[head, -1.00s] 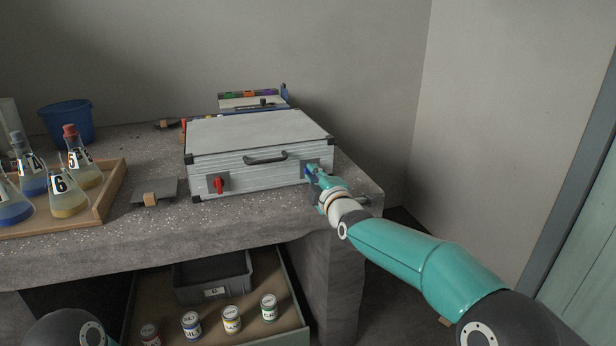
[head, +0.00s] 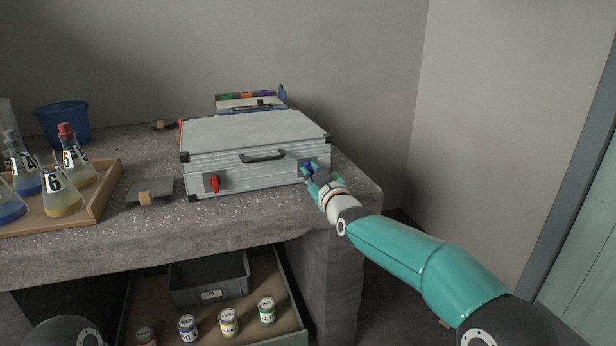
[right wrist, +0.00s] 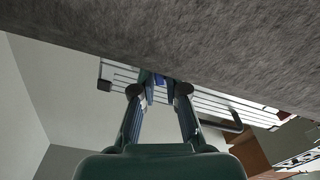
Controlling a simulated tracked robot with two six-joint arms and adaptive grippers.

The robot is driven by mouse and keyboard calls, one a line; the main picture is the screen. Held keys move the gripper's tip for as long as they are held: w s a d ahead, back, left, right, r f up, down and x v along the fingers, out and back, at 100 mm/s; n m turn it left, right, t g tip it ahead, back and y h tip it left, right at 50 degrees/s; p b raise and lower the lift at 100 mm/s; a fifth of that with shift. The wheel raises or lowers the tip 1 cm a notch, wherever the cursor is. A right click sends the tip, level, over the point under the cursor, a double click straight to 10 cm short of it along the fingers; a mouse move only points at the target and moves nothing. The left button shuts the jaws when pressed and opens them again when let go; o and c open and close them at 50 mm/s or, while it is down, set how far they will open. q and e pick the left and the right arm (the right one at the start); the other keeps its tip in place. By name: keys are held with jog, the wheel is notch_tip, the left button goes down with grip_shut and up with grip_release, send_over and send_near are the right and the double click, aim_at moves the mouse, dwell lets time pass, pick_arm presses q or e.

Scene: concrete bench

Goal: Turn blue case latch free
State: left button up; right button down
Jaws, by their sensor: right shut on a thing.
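The silver ribbed case (head: 235,172) lies closed on the concrete bench, with a dark handle (head: 262,156) on its front. The blue latch (head: 308,167) is at the right of the front face, partly hidden by my fingers. My right gripper (head: 311,173) is shut on the blue latch. In the right wrist view, a bit of the blue latch (right wrist: 160,79) shows between the two fingertips (right wrist: 160,90), against the case front (right wrist: 205,103). A red latch (head: 215,184) sits upright at the left of the front face. My left gripper is not in view.
A wooden tray (head: 101,207) with numbered flasks stands at the left, before a blue bucket (head: 64,124). A grey plate with a wooden block (head: 145,198) lies left of the case. Below are a grey bin (head: 209,280) and several labelled cans (head: 229,321).

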jog(key=m, duration=0.2)
jog(key=f+m+b, duration=0.1)
jog(key=m, duration=0.1)
jog(key=shift+f+m, duration=0.1)
jog(key=shift+m, duration=0.2)
dwell(0.5)
jog(key=c, duration=1.2)
grip_release()
jog(key=shift+w, duration=0.1)
jog(key=shift+r, duration=0.25)
jog(key=shift+r, duration=0.1)
jog(key=shift+s, duration=0.2)
jog(key=v, duration=1.1)
jog(key=shift+s+d, duration=0.15)
jog(key=shift+s, duration=0.2)
